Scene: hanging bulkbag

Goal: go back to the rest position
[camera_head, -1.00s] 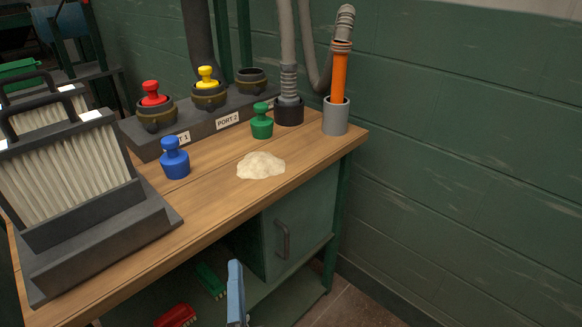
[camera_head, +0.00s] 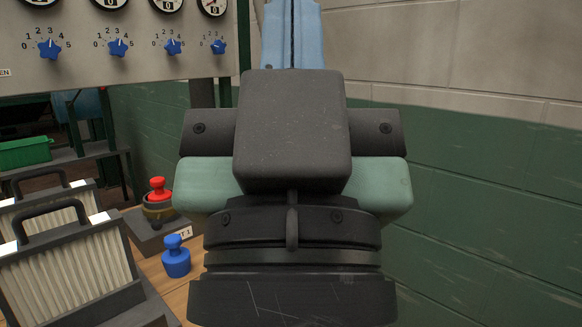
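My gripper (camera_head: 292,10) is raised, large and close in the middle of the view, pointing up. Its two light-blue fingers lie side by side with only a thin dark line between them, so it looks shut, and no object shows between them. The very tips reach the top edge of the picture. The dark and pale-green hand body hides most of the workbench behind it.
On the bench at left are a red-knobbed plug (camera_head: 158,189) in a port, a blue plug (camera_head: 176,257) and pleated filters (camera_head: 65,265). A panel (camera_head: 120,75) with gauges and blue knobs is behind. The green wall (camera_head: 490,200) is at right.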

